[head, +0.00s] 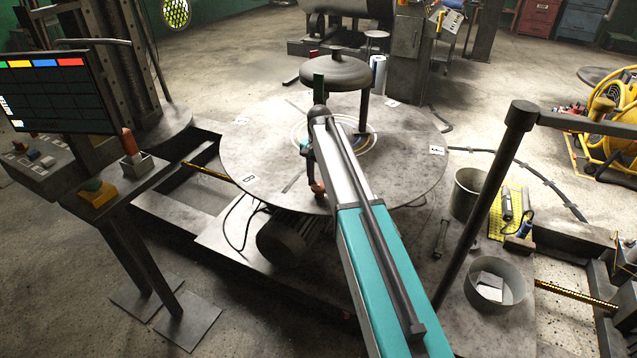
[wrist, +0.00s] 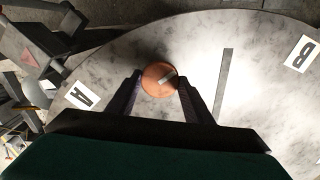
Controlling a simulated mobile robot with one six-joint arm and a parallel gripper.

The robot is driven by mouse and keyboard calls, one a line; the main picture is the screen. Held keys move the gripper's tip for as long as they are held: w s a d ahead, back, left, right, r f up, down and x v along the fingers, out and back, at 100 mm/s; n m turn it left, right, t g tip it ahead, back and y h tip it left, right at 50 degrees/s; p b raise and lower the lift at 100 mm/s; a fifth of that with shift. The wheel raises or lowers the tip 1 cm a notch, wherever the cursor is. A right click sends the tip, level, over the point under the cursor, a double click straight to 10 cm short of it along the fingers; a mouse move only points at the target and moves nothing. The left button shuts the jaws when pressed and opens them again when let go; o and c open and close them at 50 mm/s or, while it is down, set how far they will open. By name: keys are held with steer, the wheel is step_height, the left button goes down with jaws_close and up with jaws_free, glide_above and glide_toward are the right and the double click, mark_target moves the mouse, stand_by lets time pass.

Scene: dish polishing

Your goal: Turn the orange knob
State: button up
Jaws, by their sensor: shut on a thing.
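In the head view the knob (head: 318,188) is a small orange patch near the front of the round table (head: 250,150), beside my arm. My arm hides most of the gripper there.
A domed metal lid (head: 336,72) stands above the table's far side on a post. A control desk with a screen (head: 55,92) is at left. A dark post (head: 480,220), a bucket (head: 467,193) and a round bin (head: 495,287) stand at right.

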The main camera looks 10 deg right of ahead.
mark_target(319, 185)
steer(key=shift+w+a+r+m, duration=0.1)
steer(key=shift+m, duration=0.4)
steer(key=o, duration=1)
steer(key=shift+o, duration=0.2)
step_height(319, 185, up, 14)
steer(key=b, duration=0.2)
steer(key=shift+b, duration=0.4)
steer(key=shift+f, duration=0.2)
